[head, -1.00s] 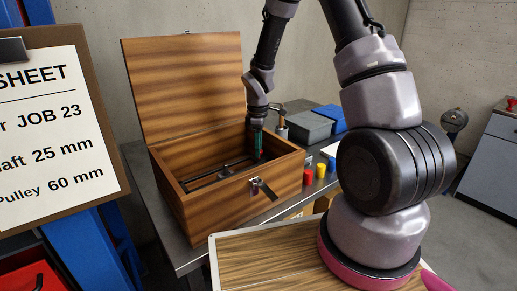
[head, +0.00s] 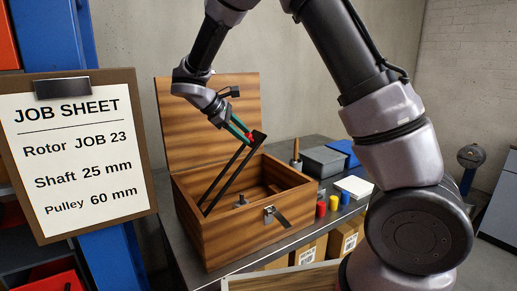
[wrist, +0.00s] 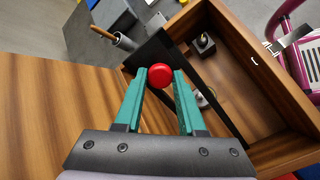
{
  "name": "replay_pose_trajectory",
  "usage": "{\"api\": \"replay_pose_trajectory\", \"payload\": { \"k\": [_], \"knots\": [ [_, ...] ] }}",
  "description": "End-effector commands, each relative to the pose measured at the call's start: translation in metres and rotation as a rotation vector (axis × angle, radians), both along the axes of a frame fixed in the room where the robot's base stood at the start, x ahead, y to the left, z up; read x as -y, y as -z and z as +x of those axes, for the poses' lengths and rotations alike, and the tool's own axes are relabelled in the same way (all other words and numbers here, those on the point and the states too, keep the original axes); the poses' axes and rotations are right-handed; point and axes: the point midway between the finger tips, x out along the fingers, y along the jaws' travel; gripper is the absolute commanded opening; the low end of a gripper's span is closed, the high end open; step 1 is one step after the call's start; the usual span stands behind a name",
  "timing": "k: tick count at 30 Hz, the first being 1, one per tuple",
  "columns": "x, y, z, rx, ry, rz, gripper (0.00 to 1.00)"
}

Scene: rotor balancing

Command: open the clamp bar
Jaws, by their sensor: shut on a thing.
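The black clamp bar (head: 259,140) stands tilted up inside the wooden box (head: 230,225), its two long arms running from the left end of the box to a crosspiece raised above the rim. A red knob (head: 251,137) sits on that crosspiece. My gripper (head: 246,133), with teal fingers, is shut on the red knob. In the wrist view the knob (wrist: 160,76) shows between the fingertips, and one bar arm (wrist: 222,108) slants past on the right. Part of the crosspiece is hidden by the fingers.
The box lid (head: 205,130) stands open at the back. A small dark fitting (head: 241,201) is on the box floor. Red, yellow and blue cylinders (head: 333,202), a grey case (head: 325,161) and a white block (head: 354,187) stand right of the box. The job sheet (head: 75,155) hangs at left.

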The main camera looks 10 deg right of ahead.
Motion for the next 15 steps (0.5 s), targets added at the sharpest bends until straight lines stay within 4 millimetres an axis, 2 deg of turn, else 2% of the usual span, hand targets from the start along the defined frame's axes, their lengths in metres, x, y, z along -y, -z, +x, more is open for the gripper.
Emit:
{"api": "replay_pose_trajectory", "payload": {
  "k": [1,10,15],
  "knots": [
    [-0.015,-0.008,-0.005,0.020,-0.009,-0.043,0.00],
    [-0.081,-0.041,-0.033,0.122,-0.006,-0.291,0.00],
    [-0.112,-0.051,-0.046,0.124,-0.003,-0.296,0.00]
  ]
}}
